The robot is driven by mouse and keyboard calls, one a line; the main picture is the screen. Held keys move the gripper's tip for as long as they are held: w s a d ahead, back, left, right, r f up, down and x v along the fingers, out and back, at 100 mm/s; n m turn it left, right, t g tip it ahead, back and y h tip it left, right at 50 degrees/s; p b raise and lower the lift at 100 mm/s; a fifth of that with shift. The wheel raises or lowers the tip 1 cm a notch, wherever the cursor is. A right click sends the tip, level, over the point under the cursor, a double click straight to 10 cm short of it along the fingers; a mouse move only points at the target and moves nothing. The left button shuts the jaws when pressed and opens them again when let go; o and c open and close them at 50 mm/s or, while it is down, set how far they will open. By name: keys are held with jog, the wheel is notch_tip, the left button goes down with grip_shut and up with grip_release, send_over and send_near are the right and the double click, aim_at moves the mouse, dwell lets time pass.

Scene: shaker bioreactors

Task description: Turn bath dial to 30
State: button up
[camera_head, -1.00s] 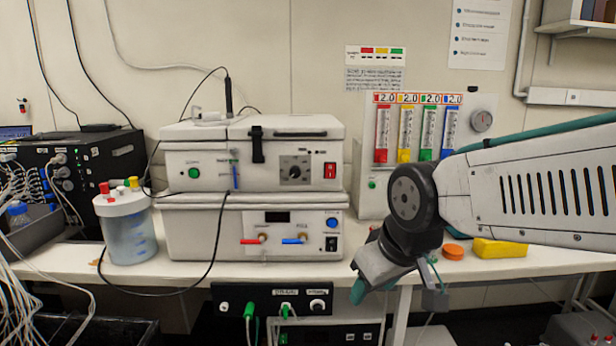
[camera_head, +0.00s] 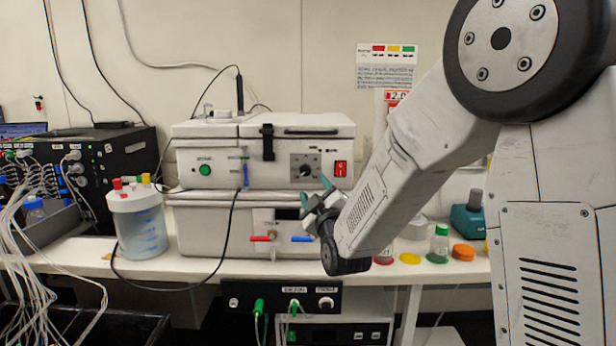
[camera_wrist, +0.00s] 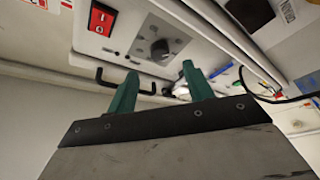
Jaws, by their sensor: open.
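In the wrist view the dial (camera_wrist: 160,48) shows beyond my fingers, upper middle, and the picture is tilted. My gripper (camera_head: 315,191) has green fingers and is just below and right of the dial in the head view. In the wrist view my gripper (camera_wrist: 160,85) is open, its two fingers apart with nothing between them. It does not touch the dial. The scale marks are too small to read.
A red switch (camera_head: 341,169) sits right of the dial; it also shows in the wrist view (camera_wrist: 101,18). The lower unit (camera_head: 200,230) has red and blue levers below. A lidded jar (camera_head: 138,228) stands left. Bottles and coloured lids, including an orange one (camera_head: 463,252), lie right.

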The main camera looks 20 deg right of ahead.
aim_at(307, 173)
jog(key=x, duration=0.7)
jog(key=shift+w+r, duration=0.1)
jog(key=shift+w, duration=0.05)
jog(key=shift+c, duration=0.2)
jog(key=c, duration=0.9)
